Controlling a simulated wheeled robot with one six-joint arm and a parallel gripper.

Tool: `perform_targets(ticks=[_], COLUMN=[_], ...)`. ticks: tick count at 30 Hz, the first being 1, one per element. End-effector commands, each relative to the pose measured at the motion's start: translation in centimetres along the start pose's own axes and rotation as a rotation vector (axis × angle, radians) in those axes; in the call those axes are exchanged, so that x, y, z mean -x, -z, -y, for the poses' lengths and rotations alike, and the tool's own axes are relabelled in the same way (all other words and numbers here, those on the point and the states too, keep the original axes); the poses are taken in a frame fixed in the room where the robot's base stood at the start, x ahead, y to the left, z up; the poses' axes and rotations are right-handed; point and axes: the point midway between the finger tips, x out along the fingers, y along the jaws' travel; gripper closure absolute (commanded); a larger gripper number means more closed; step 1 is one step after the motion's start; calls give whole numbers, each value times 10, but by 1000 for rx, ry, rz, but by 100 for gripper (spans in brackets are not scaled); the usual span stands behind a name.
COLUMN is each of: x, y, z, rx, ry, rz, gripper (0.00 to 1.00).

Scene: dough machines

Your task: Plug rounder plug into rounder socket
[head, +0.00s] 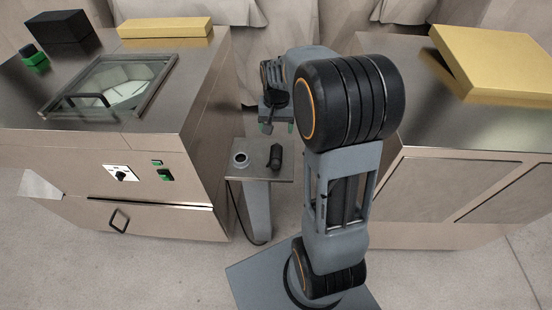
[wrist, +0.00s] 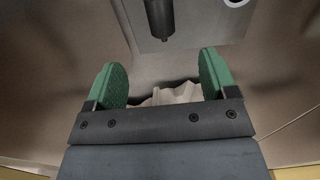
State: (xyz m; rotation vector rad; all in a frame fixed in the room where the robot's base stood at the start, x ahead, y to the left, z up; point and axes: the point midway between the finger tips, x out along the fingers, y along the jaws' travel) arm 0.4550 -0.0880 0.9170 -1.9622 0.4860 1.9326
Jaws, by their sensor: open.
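The black rounder plug (head: 275,157) lies on the grey top plate (head: 257,176) of a small stand. The rounder socket (head: 240,160), a round ring with a pale rim, sits on the same plate left of the plug, apart from it. My gripper (head: 276,127) is above and behind the plate, open and empty. In the wrist view my gripper's green fingertips (wrist: 163,80) are wide apart. There the plug (wrist: 160,18) shows at the top edge, beyond the fingers, and the socket (wrist: 236,2) is cut off at the top right.
A steel machine (head: 165,150) with a glass lid, knob and switches stands close on the left. Another steel cabinet (head: 450,190) with a yellow box (head: 490,65) stands on the right. A dark cable (head: 238,215) hangs beside the stand. Pale cloth (wrist: 175,95) lies behind.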

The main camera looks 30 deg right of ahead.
Motion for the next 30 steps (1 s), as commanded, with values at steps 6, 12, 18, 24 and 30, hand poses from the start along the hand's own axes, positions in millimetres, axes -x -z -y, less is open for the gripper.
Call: perform_targets(ticks=[6, 12, 18, 24, 30], x=[-42, -74, -92, -104, -132], y=[7, 6, 7, 6, 4], z=[-3, -3, -3, -2, -1], rx=[-27, -26, -25, -25, -25], ry=[-6, -6, -5, -5, -6], rz=[20, 19, 15, 17, 19], gripper=[21, 21, 21, 21, 21])
